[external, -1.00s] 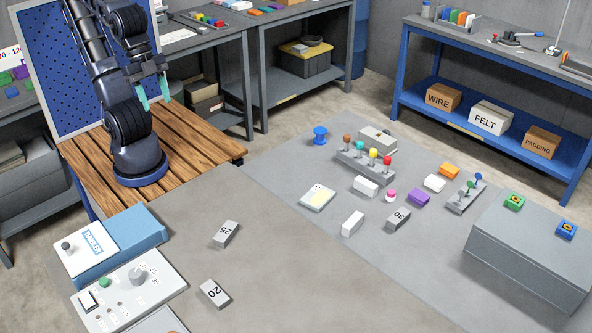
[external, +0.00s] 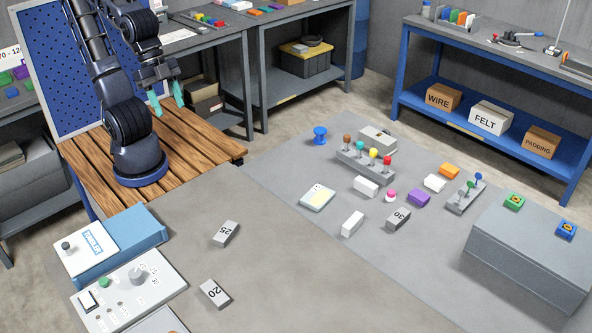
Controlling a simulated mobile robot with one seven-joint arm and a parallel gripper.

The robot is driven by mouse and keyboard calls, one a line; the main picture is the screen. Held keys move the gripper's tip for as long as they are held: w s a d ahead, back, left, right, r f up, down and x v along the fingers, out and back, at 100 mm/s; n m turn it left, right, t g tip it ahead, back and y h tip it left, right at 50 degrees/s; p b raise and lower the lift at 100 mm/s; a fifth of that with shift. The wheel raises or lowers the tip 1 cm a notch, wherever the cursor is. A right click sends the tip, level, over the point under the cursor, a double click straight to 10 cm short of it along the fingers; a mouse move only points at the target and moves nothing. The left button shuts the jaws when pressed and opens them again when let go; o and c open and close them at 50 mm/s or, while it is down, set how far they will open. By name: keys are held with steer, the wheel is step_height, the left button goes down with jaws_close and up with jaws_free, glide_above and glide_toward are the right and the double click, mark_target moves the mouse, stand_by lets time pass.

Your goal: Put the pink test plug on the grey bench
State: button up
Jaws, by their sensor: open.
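A small pink plug (external: 391,194) with a white lower part stands on the lighter grey right-hand part of the bench. It is between a white block and a purple block. The grey bench top (external: 290,270) spreads across the front, with a darker left part and a lighter right part. My gripper (external: 167,102) has teal fingers, spread apart and empty. It hangs in the air above the wooden slatted platform at the left, far from the pink plug.
Grey blocks marked 25 (external: 226,234), 20 (external: 215,293) and 30 (external: 398,219) lie on the bench. A rack of coloured knobs (external: 365,164) stands behind the plug. A purple block (external: 419,198) is close at its right. A large grey box (external: 530,255) stands at the right.

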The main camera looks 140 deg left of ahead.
steer(key=w+a+f+n+t+y, duration=0.15)
steer(key=w+a+f, duration=0.25)
steer(key=w+a, duration=0.75)
steer(key=w+a+f+n+y, duration=0.1)
steer(key=w+a+f+n, duration=0.25)
steer(key=w+a, duration=0.8)
steer(key=n+y, duration=0.3)
steer(key=y, duration=0.1)
glide_toward(391, 191)
steer(key=shift+a+f, duration=0.25)
steer(key=shift+a, duration=0.05)
steer(key=x, duration=0.4)
steer(key=shift+d, duration=0.15)
steer(key=shift+w+x, duration=0.2)
steer(key=shift+x, duration=2.65)
steer(key=shift+r, duration=0.1)
